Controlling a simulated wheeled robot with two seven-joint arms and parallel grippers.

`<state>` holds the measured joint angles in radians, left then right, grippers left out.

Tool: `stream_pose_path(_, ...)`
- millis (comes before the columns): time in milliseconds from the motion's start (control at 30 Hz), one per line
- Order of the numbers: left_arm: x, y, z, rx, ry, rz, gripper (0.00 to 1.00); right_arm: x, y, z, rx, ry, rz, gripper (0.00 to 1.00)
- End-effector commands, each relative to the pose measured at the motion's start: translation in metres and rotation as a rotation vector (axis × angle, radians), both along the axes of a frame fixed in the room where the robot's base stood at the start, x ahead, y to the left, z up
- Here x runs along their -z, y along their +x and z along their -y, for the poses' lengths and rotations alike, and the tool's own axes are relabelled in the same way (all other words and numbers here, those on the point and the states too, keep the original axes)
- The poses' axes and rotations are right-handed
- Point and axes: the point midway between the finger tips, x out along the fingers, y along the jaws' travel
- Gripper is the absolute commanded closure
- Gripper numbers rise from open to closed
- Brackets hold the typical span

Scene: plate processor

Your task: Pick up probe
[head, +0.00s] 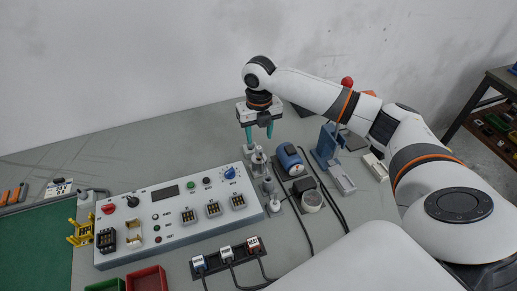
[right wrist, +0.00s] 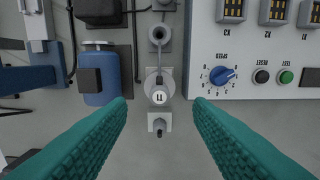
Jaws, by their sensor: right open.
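My right gripper (head: 260,139) is open, its two teal fingers pointing down above a small grey metal fixture (head: 258,159) behind the white control box. In the right wrist view the open fingers (right wrist: 159,103) lie either side of this fixture, with nothing between them touching. An upright piece with a round marked top (right wrist: 159,95) stands there between the fingertips; it looks like the probe, but I cannot be sure. A small grey block with a dark round end (right wrist: 157,124) sits just beside it. My left gripper is not in view.
The white control box (head: 160,235) with a blue knob (head: 230,172) stands close by. A blue motor-like cylinder (head: 289,158) and a blue stand (head: 327,142) are to the right. Black cables cross the table. The table behind the box is mostly clear.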

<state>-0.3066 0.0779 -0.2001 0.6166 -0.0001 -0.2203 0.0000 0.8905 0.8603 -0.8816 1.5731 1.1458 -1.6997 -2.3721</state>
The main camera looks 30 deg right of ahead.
Motion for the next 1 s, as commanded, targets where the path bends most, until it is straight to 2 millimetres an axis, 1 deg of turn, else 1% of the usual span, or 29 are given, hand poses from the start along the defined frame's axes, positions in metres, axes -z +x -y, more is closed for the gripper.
stream_pose_path(67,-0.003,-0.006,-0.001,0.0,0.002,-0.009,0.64,0.01,0.0,0.0,0.001,-0.001,-0.001,0.53)
stream_pose_path(167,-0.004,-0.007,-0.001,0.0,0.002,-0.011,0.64,0.018,0.0,0.0,0.001,0.0,0.0,0.53)
stream_pose_path(267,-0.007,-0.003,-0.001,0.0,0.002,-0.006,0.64,0.024,0.0,0.0,0.001,-0.001,-0.001,0.53)
stream_pose_path(433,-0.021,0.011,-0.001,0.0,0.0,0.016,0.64,0.048,0.003,0.001,0.002,0.0,-0.003,0.53)
stream_pose_path(500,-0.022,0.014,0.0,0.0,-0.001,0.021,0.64,0.059,0.002,0.001,0.001,-0.001,-0.002,0.53)
stream_pose_path(600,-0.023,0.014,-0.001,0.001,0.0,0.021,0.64,0.068,0.003,0.001,0.0,-0.001,0.0,0.53)
stream_pose_path(700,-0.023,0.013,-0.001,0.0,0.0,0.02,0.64,0.072,0.003,0.001,0.0,0.0,0.002,0.53)
stream_pose_path(867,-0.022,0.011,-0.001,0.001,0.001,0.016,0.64,0.072,0.003,0.001,0.0,0.0,0.002,0.53)
stream_pose_path(967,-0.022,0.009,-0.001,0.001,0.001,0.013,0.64,0.072,0.003,0.001,0.0,0.0,0.002,0.68)
stream_pose_path(1000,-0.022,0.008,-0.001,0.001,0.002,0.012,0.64,0.071,0.003,0.001,0.0,0.0,0.002,0.75)
